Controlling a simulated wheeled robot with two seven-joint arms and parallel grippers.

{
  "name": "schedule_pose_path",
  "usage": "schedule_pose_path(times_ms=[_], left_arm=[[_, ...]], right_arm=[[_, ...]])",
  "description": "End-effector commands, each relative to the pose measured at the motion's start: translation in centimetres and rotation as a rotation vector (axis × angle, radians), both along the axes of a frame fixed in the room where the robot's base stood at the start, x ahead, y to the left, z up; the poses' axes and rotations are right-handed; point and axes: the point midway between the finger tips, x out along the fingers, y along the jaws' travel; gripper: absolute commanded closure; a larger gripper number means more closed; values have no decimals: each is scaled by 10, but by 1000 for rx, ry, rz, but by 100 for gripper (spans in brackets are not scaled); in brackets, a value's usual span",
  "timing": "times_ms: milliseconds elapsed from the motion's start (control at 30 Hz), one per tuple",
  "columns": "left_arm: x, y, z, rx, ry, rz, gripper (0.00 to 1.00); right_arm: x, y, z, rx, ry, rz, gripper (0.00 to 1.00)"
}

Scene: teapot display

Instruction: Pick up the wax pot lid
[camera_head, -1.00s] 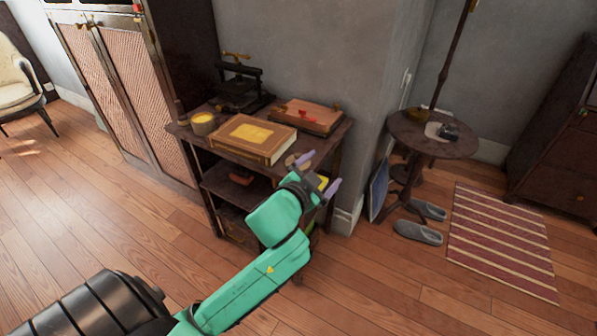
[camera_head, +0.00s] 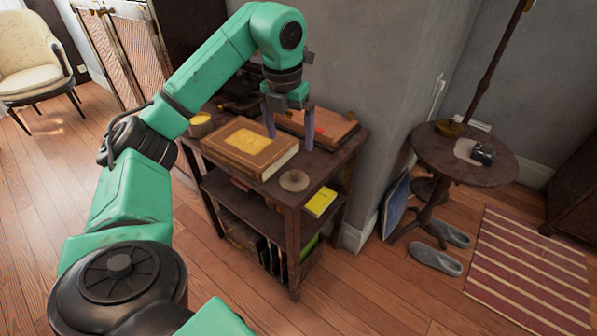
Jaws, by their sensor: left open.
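The wax pot lid (camera_head: 294,181) is a small round brown disc with a knob, lying flat on the front right corner of the top of a dark wooden shelf (camera_head: 325,164). The wax pot (camera_head: 200,125), with yellow contents, stands at the left end of the same top. My left gripper (camera_head: 289,130) points down over the shelf top with its two purple-grey fingers apart and nothing between them. In the picture it is above and behind the lid, not touching it. My right gripper is out of view.
A thick brown book with a yellow cover panel (camera_head: 250,141) lies just left of the lid. A wooden case (camera_head: 339,126) with a red item lies behind the gripper. A yellow book (camera_head: 320,202) is on the lower shelf. A round side table (camera_head: 430,150) stands right.

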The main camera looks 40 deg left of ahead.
Motion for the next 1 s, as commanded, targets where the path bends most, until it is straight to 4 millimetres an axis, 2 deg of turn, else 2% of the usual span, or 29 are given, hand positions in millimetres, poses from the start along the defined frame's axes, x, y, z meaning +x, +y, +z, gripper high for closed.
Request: schedule_pose_path(times_ms=[33,100,200,367,500,633,833,900,1000], left_arm=[[1,0,-20,1,5,-2,0],[3,0,-39,1,6,-3,0],[6,0,-59,-1,3,-5,0],[7,0,-79,-1,1,-7,0],[6,-2,-107,-2,4,-9,0],[9,-2,-122,-3,0,-8,0],[9,-2,-123,-4,-2,-9,0],[9,-2,-123,-4,-2,-10,27],[9,-2,-123,-4,-2,-10,61]], right_arm=[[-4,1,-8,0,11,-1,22],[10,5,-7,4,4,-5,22],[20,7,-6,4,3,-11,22],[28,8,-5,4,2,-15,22],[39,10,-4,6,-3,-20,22],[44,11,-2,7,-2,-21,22],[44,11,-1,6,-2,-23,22],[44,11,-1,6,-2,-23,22],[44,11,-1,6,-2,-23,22]])
